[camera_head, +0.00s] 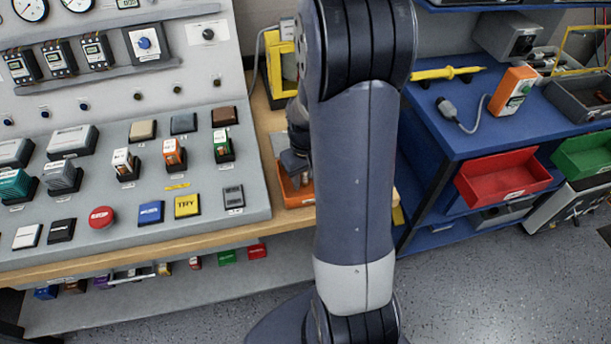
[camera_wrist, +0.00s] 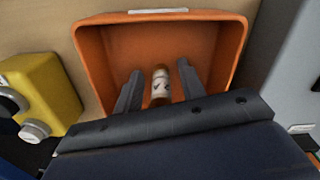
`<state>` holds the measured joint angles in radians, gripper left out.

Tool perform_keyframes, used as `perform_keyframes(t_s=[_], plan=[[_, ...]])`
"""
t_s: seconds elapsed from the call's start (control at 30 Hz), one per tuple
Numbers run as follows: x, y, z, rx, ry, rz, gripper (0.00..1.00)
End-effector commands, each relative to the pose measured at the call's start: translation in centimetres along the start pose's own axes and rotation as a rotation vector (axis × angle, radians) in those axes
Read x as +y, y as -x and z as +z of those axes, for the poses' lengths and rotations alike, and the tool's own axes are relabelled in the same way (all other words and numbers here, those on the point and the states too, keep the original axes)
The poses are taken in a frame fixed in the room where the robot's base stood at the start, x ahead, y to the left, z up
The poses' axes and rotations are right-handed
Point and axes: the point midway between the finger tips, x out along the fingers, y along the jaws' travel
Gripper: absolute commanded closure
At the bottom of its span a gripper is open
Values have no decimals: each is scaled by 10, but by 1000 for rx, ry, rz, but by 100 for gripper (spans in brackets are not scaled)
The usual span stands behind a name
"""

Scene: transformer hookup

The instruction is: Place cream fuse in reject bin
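An orange bin (camera_wrist: 92,50) with a pale label on its rim fills the middle of the wrist view; it also shows in the head view (camera_head: 296,198), partly behind my arm. A fuse (camera_wrist: 160,84) with a white printed label and tan lower end is seen inside the bin's outline, between my fingers. My gripper (camera_wrist: 159,83) is over the bin, its fingers spread with a gap on each side of the fuse. Whether the fuse rests on the bin floor is hard to tell. In the head view my gripper (camera_head: 293,163) is mostly hidden by my arm.
A yellow device (camera_wrist: 42,88) with knobs stands left of the bin in the wrist view. A grey panel (camera_head: 105,190) with several fuses, switches and buttons is at left in the head view. A blue bench (camera_head: 460,140) with red (camera_head: 503,178) and green bins (camera_head: 585,155) is at right.

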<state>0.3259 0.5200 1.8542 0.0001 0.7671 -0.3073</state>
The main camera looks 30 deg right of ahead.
Motion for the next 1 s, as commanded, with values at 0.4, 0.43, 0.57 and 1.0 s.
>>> perform_keyframes(t_s=[0.4, 0.43, 0.57, 1.0], plan=[[0, 13, -1, 4, 0, 1, 60], [0, 17, -1, 4, 0, 1, 60], [0, 45, -1, 7, 0, 2, 60], [0, 119, -1, 2, 0, 1, 60]])
